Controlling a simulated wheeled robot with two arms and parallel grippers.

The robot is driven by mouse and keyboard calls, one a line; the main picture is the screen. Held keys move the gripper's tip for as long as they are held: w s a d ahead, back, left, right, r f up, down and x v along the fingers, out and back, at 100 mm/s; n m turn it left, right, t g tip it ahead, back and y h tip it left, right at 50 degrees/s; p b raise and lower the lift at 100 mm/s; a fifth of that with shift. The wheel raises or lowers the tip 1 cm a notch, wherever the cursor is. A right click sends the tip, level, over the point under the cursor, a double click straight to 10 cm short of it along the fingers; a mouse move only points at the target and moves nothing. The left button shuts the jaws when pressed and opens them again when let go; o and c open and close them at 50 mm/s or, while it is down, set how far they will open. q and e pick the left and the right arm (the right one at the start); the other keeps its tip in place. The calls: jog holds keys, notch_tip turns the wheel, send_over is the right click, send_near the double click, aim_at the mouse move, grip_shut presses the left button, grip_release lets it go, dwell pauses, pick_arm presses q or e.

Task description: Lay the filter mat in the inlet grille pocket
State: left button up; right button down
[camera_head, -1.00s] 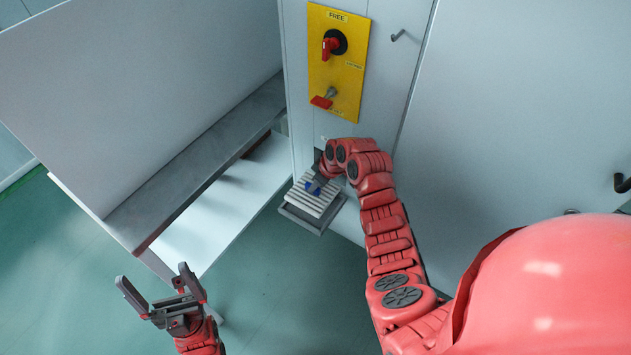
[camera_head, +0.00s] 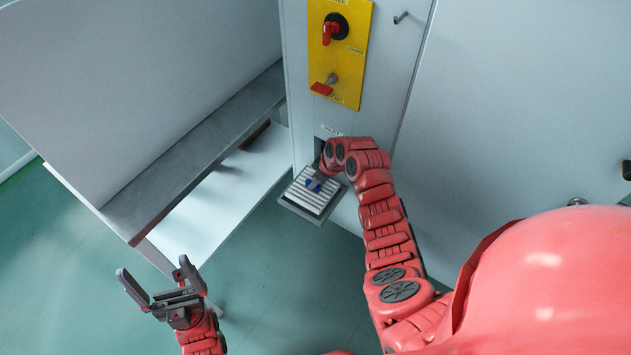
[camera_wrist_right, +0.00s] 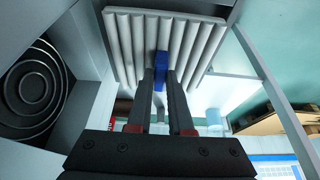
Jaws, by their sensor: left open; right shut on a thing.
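The white pleated filter mat (camera_head: 306,200) is over the dark grey inlet grille pocket (camera_head: 297,212), which juts out low on the cabinet front. The mat lies roughly along the pocket; I cannot tell whether it touches the pocket floor. My right gripper (camera_head: 317,178) is shut on the mat's blue tab (camera_head: 313,185). My left gripper (camera_head: 163,290) is open and empty, away from the pocket.
A yellow panel (camera_head: 338,50) with red switches is above the pocket on the cabinet. A round dark fan (camera_wrist_right: 38,88) shows at the left in the right wrist view. A grey ledge (camera_head: 190,160) runs left of the cabinet. Green floor below is open.

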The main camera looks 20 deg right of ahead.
jog(key=shift+f+b, duration=1.05)
jog(key=shift+f, duration=0.25)
dwell(0.4)
jog(key=c, duration=0.7)
grip_release()
jog(key=shift+c, duration=0.2)
